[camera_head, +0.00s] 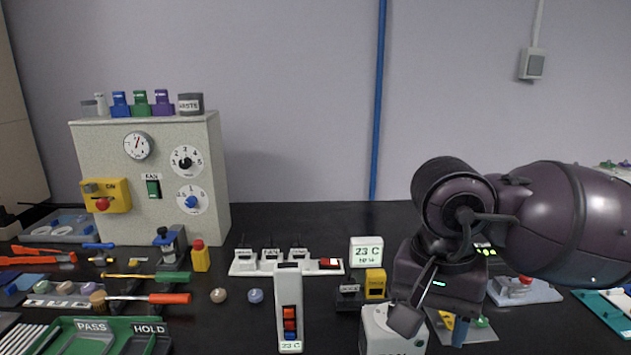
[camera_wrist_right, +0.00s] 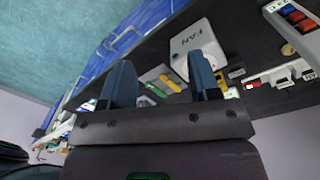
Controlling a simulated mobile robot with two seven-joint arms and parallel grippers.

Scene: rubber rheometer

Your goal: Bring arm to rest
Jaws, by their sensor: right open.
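My right arm (camera_head: 560,220) comes in from the right of the head view, raised over the bench. My right gripper (camera_head: 415,305) points down in front of a white box (camera_head: 380,335) at the bottom. In the wrist view the gripper (camera_wrist_right: 162,80) has its two dark fingers apart with nothing between them. The white box, marked FAN, shows beyond the fingers there (camera_wrist_right: 195,42). Whether the fingers touch it, I cannot tell. My left gripper is not in view.
A grey control cabinet (camera_head: 150,170) with dials stands at the back left. Hand tools and green trays (camera_head: 60,340) crowd the left bench. The dark bench (camera_head: 310,222) is clear at the back.

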